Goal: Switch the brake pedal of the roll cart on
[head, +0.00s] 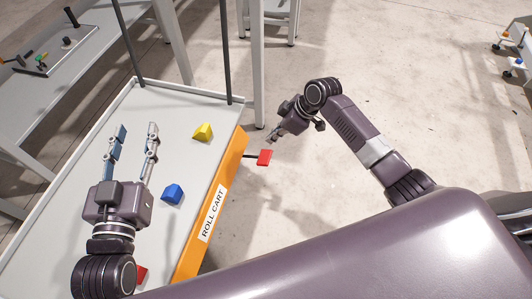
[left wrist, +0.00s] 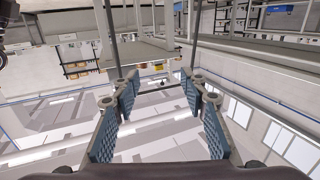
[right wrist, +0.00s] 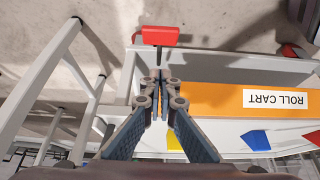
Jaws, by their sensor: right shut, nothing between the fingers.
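The roll cart (head: 60,170) has an orange side panel with a "ROLL CART" label (head: 213,213). A red pedal (head: 264,157) sticks out from that side on a short dark stem. It also shows in the right wrist view (right wrist: 160,36), just beyond the fingertips. My right gripper (head: 272,138) is shut and empty, close above the pedal; a small gap seems to separate them. Its fingers meet in the right wrist view (right wrist: 160,78). My left gripper (head: 137,130) is open and empty above the cart top, its fingers apart in the left wrist view (left wrist: 160,85).
A yellow block (head: 203,131), a blue block (head: 172,194) and a partly hidden red block (head: 141,274) are on the cart top. Dark posts rise from its far end. A table (head: 95,80) stands behind. The floor to the right of the cart (head: 420,120) is clear.

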